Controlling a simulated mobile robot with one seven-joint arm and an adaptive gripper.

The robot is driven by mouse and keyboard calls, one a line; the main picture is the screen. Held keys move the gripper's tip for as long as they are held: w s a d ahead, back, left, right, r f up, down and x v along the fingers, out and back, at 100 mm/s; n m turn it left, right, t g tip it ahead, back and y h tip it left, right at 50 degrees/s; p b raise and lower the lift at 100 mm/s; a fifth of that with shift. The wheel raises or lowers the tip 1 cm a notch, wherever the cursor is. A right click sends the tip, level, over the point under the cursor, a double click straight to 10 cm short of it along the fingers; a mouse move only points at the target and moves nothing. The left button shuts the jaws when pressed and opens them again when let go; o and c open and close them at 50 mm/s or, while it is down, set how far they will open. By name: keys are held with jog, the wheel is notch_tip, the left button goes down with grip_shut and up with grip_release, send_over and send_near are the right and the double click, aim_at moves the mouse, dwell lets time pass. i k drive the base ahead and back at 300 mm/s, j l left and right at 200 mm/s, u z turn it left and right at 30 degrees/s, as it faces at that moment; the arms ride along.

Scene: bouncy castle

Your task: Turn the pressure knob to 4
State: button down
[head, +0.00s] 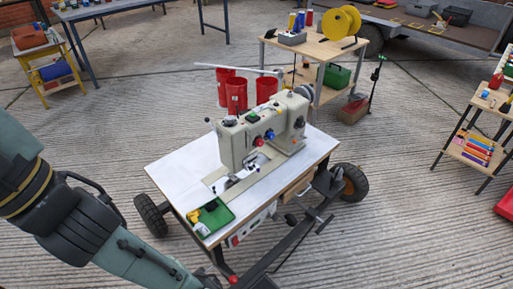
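A cream sewing machine (236,148) stands on a white-topped wheeled table (180,166) in the middle of the head view. My arm comes in from the left and runs down to the bottom edge, left of the table. My gripper is out of the picture.
A green tray (213,217) with small items sits at the table's front left corner. Red buckets (236,95) stand behind the machine. A wooden shelf table (330,50) with a yellow reel (340,22) is further back. Wheels (150,214) and a drawbar (290,246) edge the table. Concrete floor is clear at the right front.

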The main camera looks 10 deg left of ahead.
aim_at(229, 119)
jog(key=i+l, duration=0.4)
jog(key=i+l+u, duration=0.1)
jog(key=i+l, duration=0.25)
jog(key=l, duration=0.25)
